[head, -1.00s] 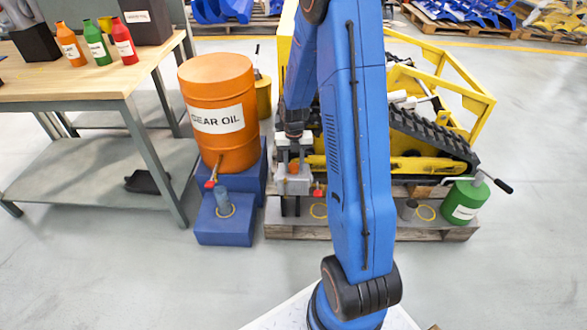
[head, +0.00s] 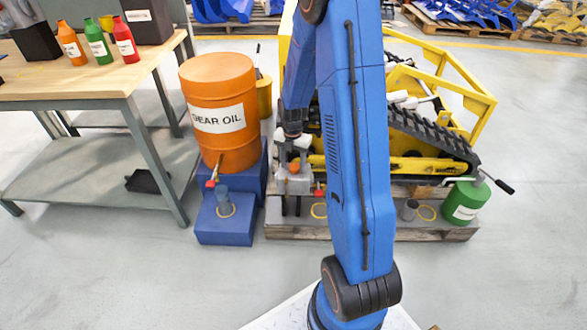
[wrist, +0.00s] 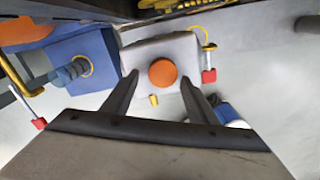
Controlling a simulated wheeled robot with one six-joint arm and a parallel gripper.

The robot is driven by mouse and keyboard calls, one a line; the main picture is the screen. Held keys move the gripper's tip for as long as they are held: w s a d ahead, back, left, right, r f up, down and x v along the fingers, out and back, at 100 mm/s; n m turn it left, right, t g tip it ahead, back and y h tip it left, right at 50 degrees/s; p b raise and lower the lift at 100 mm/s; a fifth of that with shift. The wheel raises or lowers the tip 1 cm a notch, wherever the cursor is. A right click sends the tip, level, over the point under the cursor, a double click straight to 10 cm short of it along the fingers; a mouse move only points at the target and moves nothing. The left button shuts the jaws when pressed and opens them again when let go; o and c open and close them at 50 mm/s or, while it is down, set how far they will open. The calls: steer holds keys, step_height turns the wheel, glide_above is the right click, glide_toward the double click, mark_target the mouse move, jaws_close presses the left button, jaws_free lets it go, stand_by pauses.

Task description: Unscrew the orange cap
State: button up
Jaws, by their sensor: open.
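The orange cap (wrist: 163,73) is round and sits on top of a pale grey box-like housing (wrist: 137,55). In the head view the cap (head: 294,168) shows just below my wrist, on the same grey housing (head: 292,185). My gripper (wrist: 159,80) is open. In the wrist view its two dark fingers lie left and right of the cap, with clear space between each finger and the cap. I cannot tell how far the fingertips are above the cap. In the head view my gripper (head: 294,145) is small and its fingers are hard to make out.
An orange gear oil drum (head: 222,125) stands left on a blue stand (head: 225,228). A red-ended valve handle (wrist: 208,76) is close to the housing's right side. Yellow tracked machinery (head: 430,165) is behind, and a green can (head: 465,202) is on the right.

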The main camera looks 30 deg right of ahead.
steer(key=m, duration=0.1)
steer(key=d+m, duration=0.1)
steer(key=m, duration=0.2)
steer(key=shift+w+d, duration=0.3)
steer(key=shift+d, duration=0.05)
steer(key=shift+m, duration=1)
steer(key=m, duration=0.4)
steer(key=shift+s+a, duration=0.1)
steer(key=shift+a, duration=0.15)
steer(key=m, duration=0.2)
steer(key=shift+a+m, duration=0.1)
steer(key=shift+m, duration=0.3)
steer(key=m, duration=0.5)
steer(key=shift+m, duration=0.3)
steer(key=m, duration=0.5)
